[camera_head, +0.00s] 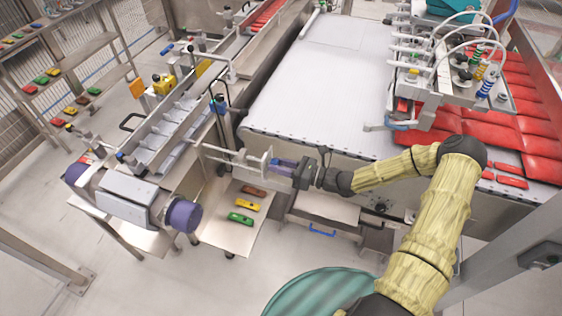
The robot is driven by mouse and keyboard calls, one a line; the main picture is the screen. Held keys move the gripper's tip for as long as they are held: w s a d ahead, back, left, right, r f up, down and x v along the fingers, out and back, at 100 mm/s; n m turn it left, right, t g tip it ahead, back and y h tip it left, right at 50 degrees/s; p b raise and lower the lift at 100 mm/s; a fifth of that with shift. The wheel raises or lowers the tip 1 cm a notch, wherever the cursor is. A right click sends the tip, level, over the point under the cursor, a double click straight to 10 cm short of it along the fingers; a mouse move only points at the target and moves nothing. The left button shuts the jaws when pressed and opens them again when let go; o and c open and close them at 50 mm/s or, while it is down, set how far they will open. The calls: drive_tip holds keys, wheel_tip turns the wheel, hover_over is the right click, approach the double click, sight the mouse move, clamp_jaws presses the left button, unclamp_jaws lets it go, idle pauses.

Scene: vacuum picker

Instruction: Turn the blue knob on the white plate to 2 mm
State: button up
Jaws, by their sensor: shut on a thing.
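The white plate (265,164) stands upright near the middle of the head view, at the end of a pale rod assembly left of the conveyor. My gripper (281,163) reaches it from the right. Its jaws are shut on the blue knob (277,161) at the right side of the plate. The jaws hide most of the knob. The 2 mm mark and any scale are too small to read.
A shelf (221,235) below the gripper holds brown, yellow and green pieces. The white conveyor (325,85) lies behind, with red packs at its right. A metal machine with purple end caps (183,215) stands at left. A green striped round thing (320,292) is in front.

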drive_tip(key=shift+m, duration=0.4)
drive_tip(key=o, duration=1)
drive_tip(key=shift+s, duration=0.1)
drive_tip(key=b+v, duration=0.3)
drive_tip(key=v, duration=1.4)
drive_tip(key=shift+d+b, duration=0.2)
drive_tip(key=shift+b, duration=0.15)
drive_tip(key=shift+a, duration=0.1)
